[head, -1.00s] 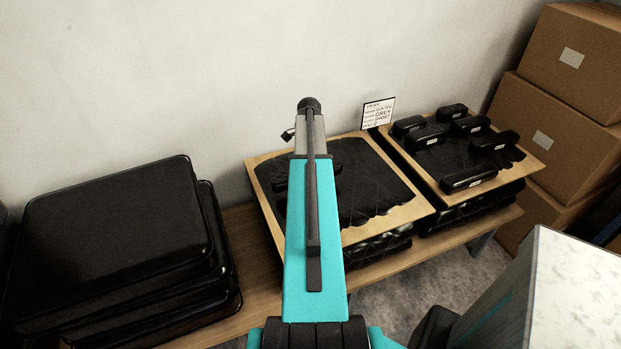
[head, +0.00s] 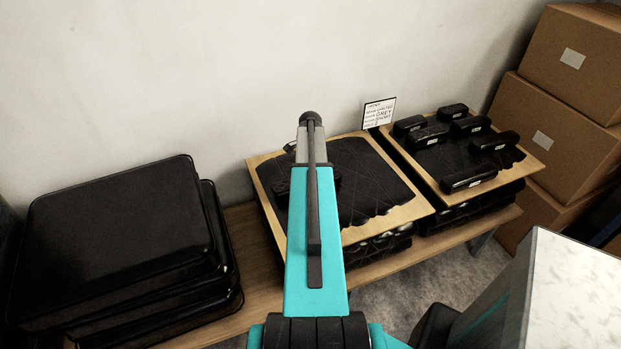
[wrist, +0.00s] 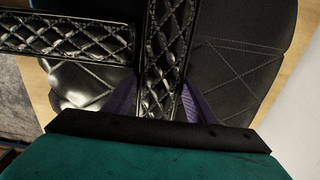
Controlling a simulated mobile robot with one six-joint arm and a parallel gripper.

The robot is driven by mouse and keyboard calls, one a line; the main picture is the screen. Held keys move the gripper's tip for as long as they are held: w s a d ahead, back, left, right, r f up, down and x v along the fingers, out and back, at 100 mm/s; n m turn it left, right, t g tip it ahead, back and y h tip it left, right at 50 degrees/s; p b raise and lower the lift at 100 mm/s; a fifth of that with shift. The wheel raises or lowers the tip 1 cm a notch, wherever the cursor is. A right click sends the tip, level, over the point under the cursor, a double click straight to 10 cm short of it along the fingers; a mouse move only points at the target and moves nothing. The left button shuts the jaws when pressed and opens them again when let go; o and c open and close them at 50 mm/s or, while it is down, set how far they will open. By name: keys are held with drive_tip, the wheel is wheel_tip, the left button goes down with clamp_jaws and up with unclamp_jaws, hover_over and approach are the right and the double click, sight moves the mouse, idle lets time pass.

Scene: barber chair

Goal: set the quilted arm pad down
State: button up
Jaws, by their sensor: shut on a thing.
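In the wrist view my gripper (wrist: 160,98) has its purple fingers on either side of a black quilted arm pad (wrist: 166,50) with diamond stitching, shut on it. The pad runs away from me up the picture. A second quilted pad (wrist: 65,38) lies crosswise to its left, its end close to the held one. Black stitched upholstery (wrist: 245,50) lies beneath. I cannot tell whether the held pad touches it. In the head view my arm hides the gripper, over the left wood-edged board (head: 405,212) with black upholstery.
A second board (head: 538,168) to the right carries several black pads with white labels. A printed card (head: 379,113) stands behind, between the boards. Black trays (head: 115,235) are stacked on the left of the bench (head: 255,290). Cardboard boxes (head: 565,75) stand at the right.

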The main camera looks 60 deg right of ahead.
drive_tip(key=shift+f, duration=0.35)
drive_tip(key=shift+f, duration=0.1)
drive_tip(key=o, duration=1.5)
drive_tip(key=shift+o, duration=0.2)
wheel_tip(320, 180, up, 12)
drive_tip(key=b, duration=0.4)
idle(0.5)
